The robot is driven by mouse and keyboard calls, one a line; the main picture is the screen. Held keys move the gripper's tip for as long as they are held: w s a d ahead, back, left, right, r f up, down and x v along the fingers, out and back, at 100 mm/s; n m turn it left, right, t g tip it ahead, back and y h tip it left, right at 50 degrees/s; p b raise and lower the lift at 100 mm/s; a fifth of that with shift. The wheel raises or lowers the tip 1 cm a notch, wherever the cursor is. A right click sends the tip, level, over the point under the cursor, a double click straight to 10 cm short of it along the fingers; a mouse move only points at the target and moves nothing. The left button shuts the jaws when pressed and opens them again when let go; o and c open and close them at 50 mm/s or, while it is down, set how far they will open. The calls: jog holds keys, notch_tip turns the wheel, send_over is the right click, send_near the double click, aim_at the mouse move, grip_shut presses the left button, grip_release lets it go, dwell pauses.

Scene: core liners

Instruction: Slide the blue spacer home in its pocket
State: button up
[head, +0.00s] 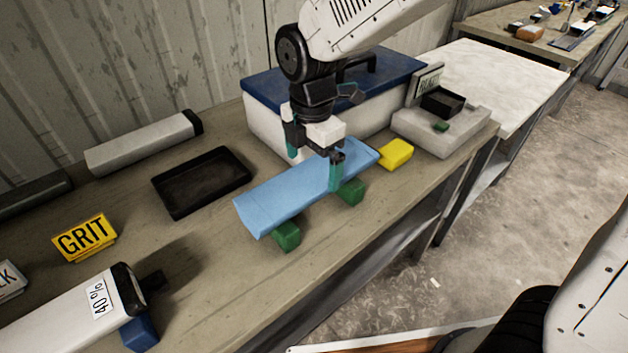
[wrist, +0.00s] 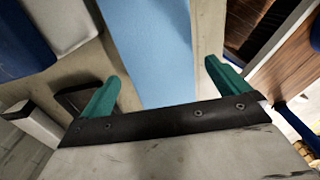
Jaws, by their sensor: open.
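A long light-blue piece (head: 280,198) lies on green blocks (head: 350,192) on the bench. A small dark-blue block (head: 140,335) sits under the end of a white tube marked 40%. I cannot tell which of these is the spacer, and no pocket is clearly visible. My gripper (head: 314,163) is open over the light-blue piece, with one teal finger at each side of it. In the wrist view the light-blue piece (wrist: 150,40) runs between the fingers of my gripper (wrist: 163,87), with gaps showing at both sides.
A yellow block (head: 396,154) lies at the light-blue piece's far end. Behind stands a white case with a blue lid (head: 400,68). A black tray (head: 182,207) and a yellow GRIT sign (head: 84,238) are left. The bench's front edge is close.

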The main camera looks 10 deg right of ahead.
aim_at(314, 173)
jog(key=f, duration=0.5)
jog(key=shift+w+d+f, duration=0.1)
jog(key=shift+d+f, duration=0.05)
jog(key=shift+d, duration=0.05)
jog(key=c, duration=0.9)
